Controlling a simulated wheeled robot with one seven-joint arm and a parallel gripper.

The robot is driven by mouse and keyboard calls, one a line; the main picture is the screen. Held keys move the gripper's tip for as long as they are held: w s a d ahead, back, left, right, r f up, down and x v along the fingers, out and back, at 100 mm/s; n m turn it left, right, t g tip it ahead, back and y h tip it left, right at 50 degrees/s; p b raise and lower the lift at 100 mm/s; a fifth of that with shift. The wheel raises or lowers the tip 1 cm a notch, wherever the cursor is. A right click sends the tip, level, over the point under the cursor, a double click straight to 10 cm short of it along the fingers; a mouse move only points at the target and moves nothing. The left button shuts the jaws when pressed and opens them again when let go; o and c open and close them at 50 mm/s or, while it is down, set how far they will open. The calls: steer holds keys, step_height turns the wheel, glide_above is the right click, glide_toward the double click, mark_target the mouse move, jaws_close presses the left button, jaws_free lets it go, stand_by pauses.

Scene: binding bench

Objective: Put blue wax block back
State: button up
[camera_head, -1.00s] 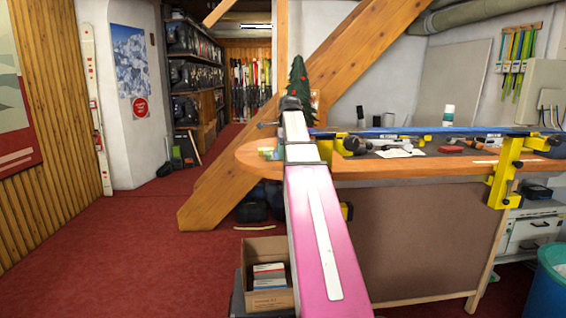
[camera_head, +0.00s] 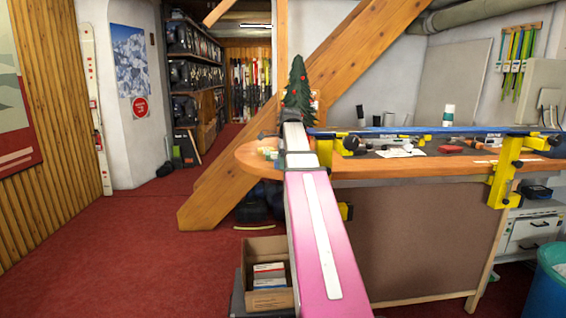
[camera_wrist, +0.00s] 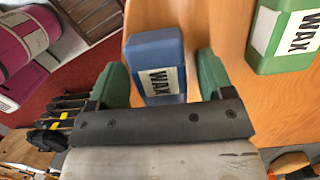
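The blue wax block (camera_wrist: 155,55), with a white WAX label, lies on the wooden bench top in the wrist view. My gripper (camera_wrist: 160,78) has its two green-tipped fingers apart, one on each side of the block. A narrow gap shows at the right finger; the left finger is very close to the block. I cannot tell how far down the fingers reach beside it. In the head view my arm hides the gripper and the blue block.
A green wax block (camera_wrist: 268,62) stands right of my gripper. The bench's rounded left end (camera_head: 245,157) holds small blocks. A blue ski (camera_head: 420,130) lies in yellow clamps (camera_head: 503,175) along the bench.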

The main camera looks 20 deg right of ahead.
step_height(320, 180, up, 12)
steer(key=d, duration=0.1)
steer(key=shift+s+d, duration=0.25)
steer(key=shift+d, duration=0.1)
stand_by(0.7)
